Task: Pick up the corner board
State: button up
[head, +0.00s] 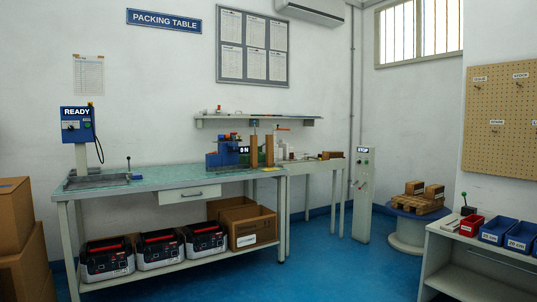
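I cannot tell for sure which thing is the corner board. Two upright brown pieces, a left one (254,152) and a right one (269,150), stand near the right end of the green-topped packing table (150,180), beside a blue device (222,155) with a "0 N" display. They look like board, but they are small and far off. A flat brown piece (332,155) lies on the grey side bench (312,166). My gripper is not in view.
A grey "STOP" pillar (363,205) stands right of the bench. A spool (408,228) bears a pallet with brown blocks. A shelf unit (480,262) with red and blue bins is at front right, cartons (20,240) at left. The blue floor (325,265) between is clear.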

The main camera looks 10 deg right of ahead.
aim_at(268, 138)
jog(key=z, duration=0.25)
jog(key=i, duration=3.9)
jog(key=u, duration=0.1)
